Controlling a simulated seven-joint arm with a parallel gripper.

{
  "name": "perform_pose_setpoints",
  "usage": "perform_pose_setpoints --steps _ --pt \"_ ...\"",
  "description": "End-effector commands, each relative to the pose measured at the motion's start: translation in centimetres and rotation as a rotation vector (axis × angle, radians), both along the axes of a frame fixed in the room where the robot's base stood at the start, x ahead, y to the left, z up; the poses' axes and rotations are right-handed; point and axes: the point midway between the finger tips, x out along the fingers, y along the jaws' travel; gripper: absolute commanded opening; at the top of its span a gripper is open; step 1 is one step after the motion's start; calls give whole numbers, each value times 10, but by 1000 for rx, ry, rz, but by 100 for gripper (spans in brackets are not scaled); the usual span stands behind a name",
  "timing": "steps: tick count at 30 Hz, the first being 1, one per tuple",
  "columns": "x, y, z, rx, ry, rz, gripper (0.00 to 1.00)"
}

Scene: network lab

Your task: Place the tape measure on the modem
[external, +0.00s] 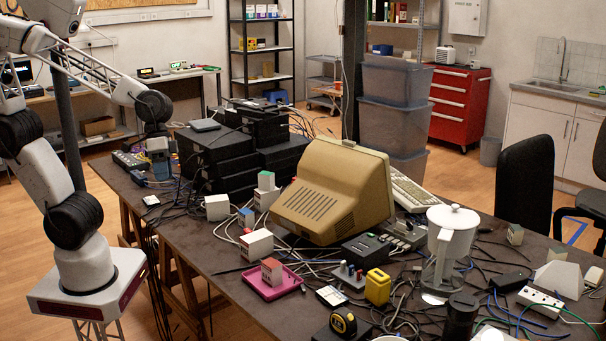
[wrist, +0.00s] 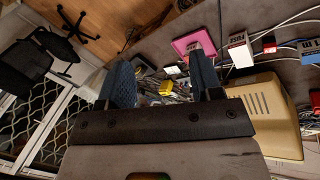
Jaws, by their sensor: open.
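The yellow and black tape measure (external: 343,322) stands near the front edge of the table, at or on a dark flat box (external: 362,330). My gripper (external: 160,173) hangs at the far left end of the table, well away from the tape measure. In the wrist view my gripper (wrist: 163,82) has its two blue fingers wide apart, with nothing held. A small yellow thing shows between them, too far to identify surely.
The beige monitor (external: 330,192) and stacked black units (external: 215,155) stand between my gripper and the table's right side. Bare table shows at the left front.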

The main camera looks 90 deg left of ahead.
Motion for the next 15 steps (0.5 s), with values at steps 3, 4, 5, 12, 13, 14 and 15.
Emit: perform_pose_setpoints --steps 3,4,5,12,13,14,15 --pt "-28 20 6 116 -47 -79 59" --pt "-34 24 7 145 -56 -98 59" --pt "-40 29 8 171 -65 -116 59" --pt "-68 53 13 317 -107 -204 59" --pt "-69 54 13 325 -108 -209 59" --pt "-70 55 13 332 -109 -213 59" --pt "-71 56 13 339 -111 -217 59"
